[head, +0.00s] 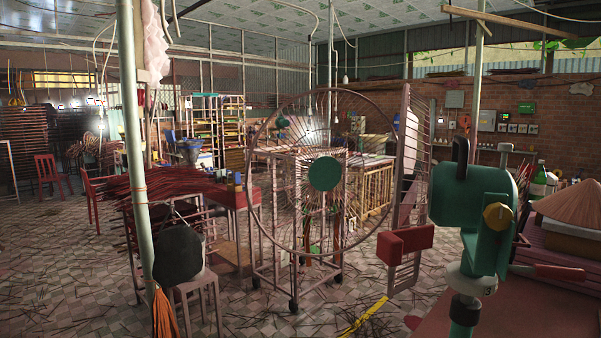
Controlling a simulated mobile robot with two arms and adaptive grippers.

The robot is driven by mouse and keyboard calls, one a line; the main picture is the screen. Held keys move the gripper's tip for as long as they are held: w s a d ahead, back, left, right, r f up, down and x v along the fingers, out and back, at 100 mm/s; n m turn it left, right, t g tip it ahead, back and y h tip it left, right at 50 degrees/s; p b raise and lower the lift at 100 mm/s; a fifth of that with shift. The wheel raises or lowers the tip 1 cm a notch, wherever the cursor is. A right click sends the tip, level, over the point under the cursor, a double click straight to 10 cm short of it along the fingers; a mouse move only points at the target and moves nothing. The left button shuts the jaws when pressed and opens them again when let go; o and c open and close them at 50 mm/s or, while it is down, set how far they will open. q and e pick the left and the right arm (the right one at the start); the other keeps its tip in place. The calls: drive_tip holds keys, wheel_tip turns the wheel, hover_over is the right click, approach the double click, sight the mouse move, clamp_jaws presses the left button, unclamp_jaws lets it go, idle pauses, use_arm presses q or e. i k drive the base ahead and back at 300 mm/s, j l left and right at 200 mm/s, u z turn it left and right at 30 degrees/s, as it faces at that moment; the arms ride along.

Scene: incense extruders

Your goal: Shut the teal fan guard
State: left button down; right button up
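The fan guard is a large round wire grille (272,226) with a teal disc (324,173) at its centre. It faces me nearly flat-on and stands swung out to the left of the fan. The fan's teal motor housing (487,184), with a yellow knob (497,216), sits on a post at the right. A second wire grille (417,140) shows almost edge-on between the guard and the housing. The guard's right rim lies close to this grille in the picture; I cannot tell whether they touch. Neither of my grippers is in view.
A wheeled metal frame (262,262) stands behind the guard. A red table (560,305) is at the lower right. Patterned floor lies open at the lower middle.

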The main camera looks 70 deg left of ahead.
sight(325, 173)
drive_tip(key=j+z, duration=0.1)
drive_tip(key=j, duration=0.3)
drive_tip(key=k+j, duration=0.1)
drive_tip(key=j, duration=0.35)
drive_tip(key=j+z, duration=0.15)
drive_tip(key=j, duration=0.25)
drive_tip(key=k+j+z, duration=0.1)
drive_tip(key=j, duration=0.3)
drive_tip(key=k+j+z, duration=0.1)
drive_tip(key=j, duration=0.3)
drive_tip(key=k+j, duration=0.15)
drive_tip(key=j, duration=0.25)
drive_tip(key=k+j+z, duration=0.15)
drive_tip(key=j, duration=0.25)
drive_tip(key=j+z, duration=0.1)
drive_tip(key=j, duration=0.55)
drive_tip(key=i+j, duration=0.1)
drive_tip(key=j, duration=0.55)
drive_tip(key=i+z, duration=0.05)
